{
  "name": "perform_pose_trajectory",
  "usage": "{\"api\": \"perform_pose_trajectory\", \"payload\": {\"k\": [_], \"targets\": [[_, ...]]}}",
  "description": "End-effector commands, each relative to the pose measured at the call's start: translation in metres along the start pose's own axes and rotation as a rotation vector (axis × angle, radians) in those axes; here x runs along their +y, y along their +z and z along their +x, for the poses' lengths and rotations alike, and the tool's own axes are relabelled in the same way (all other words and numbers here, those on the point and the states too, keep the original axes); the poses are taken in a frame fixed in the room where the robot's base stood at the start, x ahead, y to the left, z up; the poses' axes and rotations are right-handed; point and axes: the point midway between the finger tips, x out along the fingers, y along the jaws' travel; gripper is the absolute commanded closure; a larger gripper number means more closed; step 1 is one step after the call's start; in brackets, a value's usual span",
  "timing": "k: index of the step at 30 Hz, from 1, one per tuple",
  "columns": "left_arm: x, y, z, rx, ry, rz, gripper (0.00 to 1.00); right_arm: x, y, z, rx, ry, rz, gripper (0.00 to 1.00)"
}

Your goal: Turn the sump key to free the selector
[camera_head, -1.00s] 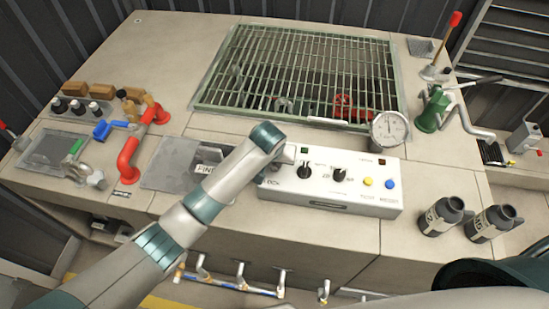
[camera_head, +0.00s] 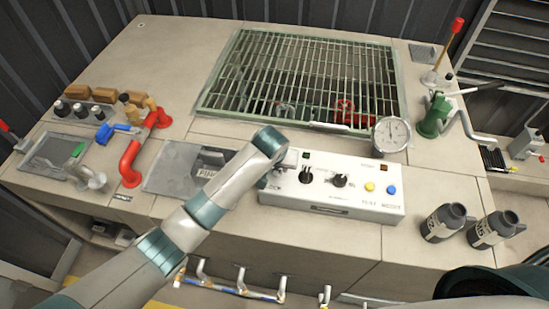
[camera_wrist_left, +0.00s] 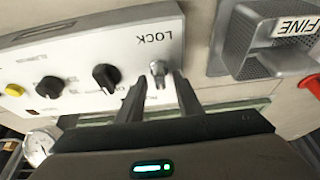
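The white control panel (camera_head: 330,208) carries two black selector knobs, the nearer one (camera_head: 305,175) and another (camera_head: 340,180). In the left wrist view the silver sump key (camera_wrist_left: 158,70) sits beside the LOCK label, with a black knob (camera_wrist_left: 106,76) beside it. My left gripper (camera_wrist_left: 160,80) is at the key, its two dark fingers apart on either side of it. Gaps seem to show between fingers and key; I cannot tell whether they touch. In the head view my left arm hides most of the gripper and key. My right gripper is out of view.
A green-framed grating (camera_head: 310,75) lies behind the panel, and a round gauge (camera_head: 392,135) stands at its right corner. The FINE-labelled block (camera_wrist_left: 275,45) is close beside the key. Red pipework (camera_head: 130,165) stands left; two dark canisters (camera_head: 445,222) stand right.

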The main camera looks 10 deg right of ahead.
Motion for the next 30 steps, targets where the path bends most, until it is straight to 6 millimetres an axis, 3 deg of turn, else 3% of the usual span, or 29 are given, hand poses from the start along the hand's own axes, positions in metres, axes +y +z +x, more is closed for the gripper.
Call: {"api": "perform_pose_trajectory", "payload": {"k": [5,11,27,30], "targets": [[0.0,0.0,-0.011,0.001,0.001,0.0,0.67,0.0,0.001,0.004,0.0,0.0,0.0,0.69],[0.001,0.0,-0.037,0.003,0.002,0.0,0.67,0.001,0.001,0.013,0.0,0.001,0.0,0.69],[0.001,0.0,-0.142,0.004,0.002,0.0,0.67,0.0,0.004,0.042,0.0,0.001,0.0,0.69],[-0.001,-0.003,-0.161,0.004,-0.001,0.001,0.67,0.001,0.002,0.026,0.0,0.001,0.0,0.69]]}}
